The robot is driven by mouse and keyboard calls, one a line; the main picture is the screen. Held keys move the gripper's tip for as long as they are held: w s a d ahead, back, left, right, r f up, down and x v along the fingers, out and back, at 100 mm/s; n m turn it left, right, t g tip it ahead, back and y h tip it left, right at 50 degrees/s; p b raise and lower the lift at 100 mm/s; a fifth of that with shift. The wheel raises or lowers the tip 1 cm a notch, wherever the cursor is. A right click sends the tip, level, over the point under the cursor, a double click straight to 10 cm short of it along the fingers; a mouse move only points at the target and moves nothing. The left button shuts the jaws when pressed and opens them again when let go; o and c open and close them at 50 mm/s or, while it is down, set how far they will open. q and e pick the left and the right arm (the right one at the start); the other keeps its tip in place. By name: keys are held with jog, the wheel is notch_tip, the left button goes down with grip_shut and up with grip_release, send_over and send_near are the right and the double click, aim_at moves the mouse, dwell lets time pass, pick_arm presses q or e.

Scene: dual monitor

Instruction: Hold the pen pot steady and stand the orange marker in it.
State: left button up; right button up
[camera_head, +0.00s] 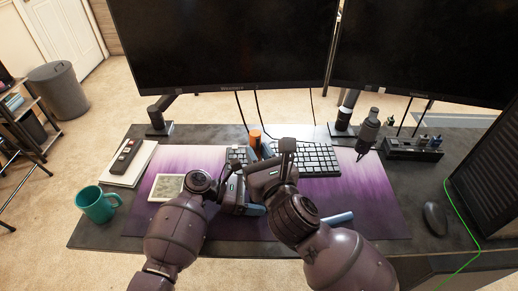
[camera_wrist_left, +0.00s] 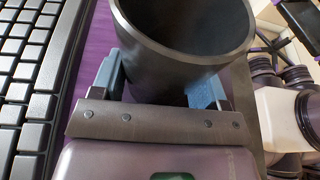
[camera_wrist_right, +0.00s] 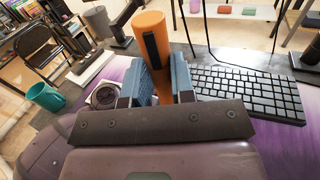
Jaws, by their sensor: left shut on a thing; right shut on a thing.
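The orange marker (camera_wrist_right: 152,45) stands roughly upright, slightly tilted, between the blue fingers of my right gripper (camera_wrist_right: 163,85), which is shut on it. Its orange top (camera_head: 255,137) also shows in the head view, above the grippers. The pen pot (camera_wrist_left: 185,60) is a dark round cup. My left gripper (camera_wrist_left: 158,88) is shut on its wall, with blue fingers on either side. The visible inside of the pot is dark and no marker shows in it. In the head view my grippers are close together and largely hide the pot.
A black keyboard (camera_head: 318,160) lies behind the grippers on the purple mat (camera_head: 372,200). A teal mug (camera_head: 96,206) and a remote (camera_head: 126,156) are at left. A light square coaster (camera_head: 166,188) lies beside my left arm. A mouse (camera_head: 435,218) is at right. Monitors stand behind.

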notch_tip(320, 180, down, 9)
dwell(1.6)
jog(key=shift+f, duration=0.1)
jog(key=o, duration=1)
jog(key=v, duration=1.2)
